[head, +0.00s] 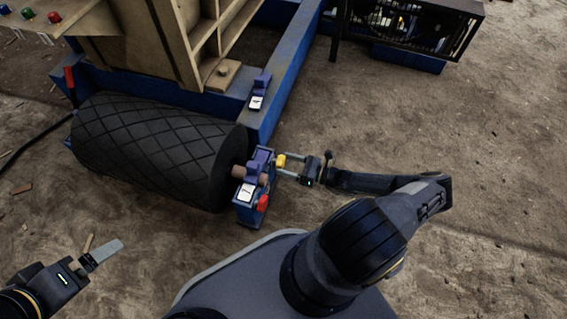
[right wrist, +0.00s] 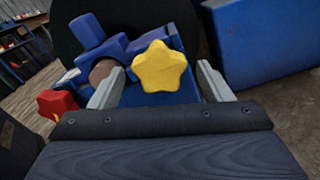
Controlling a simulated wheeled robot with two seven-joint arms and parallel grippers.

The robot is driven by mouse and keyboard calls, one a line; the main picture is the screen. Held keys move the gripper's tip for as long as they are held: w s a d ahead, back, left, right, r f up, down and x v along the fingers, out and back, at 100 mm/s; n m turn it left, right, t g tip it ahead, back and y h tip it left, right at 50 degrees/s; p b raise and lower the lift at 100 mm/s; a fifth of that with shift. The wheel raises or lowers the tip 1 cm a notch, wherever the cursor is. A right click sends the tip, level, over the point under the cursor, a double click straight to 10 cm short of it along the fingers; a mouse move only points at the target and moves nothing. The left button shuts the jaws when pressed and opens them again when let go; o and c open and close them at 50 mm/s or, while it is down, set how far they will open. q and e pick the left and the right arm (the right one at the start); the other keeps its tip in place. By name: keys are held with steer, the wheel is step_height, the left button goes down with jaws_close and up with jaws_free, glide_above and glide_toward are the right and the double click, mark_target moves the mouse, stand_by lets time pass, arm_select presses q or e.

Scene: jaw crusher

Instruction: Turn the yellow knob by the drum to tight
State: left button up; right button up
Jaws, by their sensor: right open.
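The yellow knob (head: 281,161) is on the right side of the blue bearing block (head: 244,212) at the right end of the black drum (head: 150,147). In the right wrist view the knob (right wrist: 159,67) is star-shaped and faces the camera. My right gripper (head: 283,167) is open at the knob, coming from the right. In the wrist view its fingers stand apart on either side of the knob, with gaps visible on both sides. My left gripper (head: 104,254) is at the lower left, away from the drum; only part of it shows, and its jaw opening is unclear.
A red knob (head: 263,203) sits low on the same block, left of my right gripper in the wrist view (right wrist: 56,104). A blue frame beam (head: 285,79) runs behind. A caged machine (head: 415,25) stands at the back right. The ground at right is open.

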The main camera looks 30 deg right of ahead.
steer(key=shift+x, duration=0.9)
steer(key=c, duration=1)
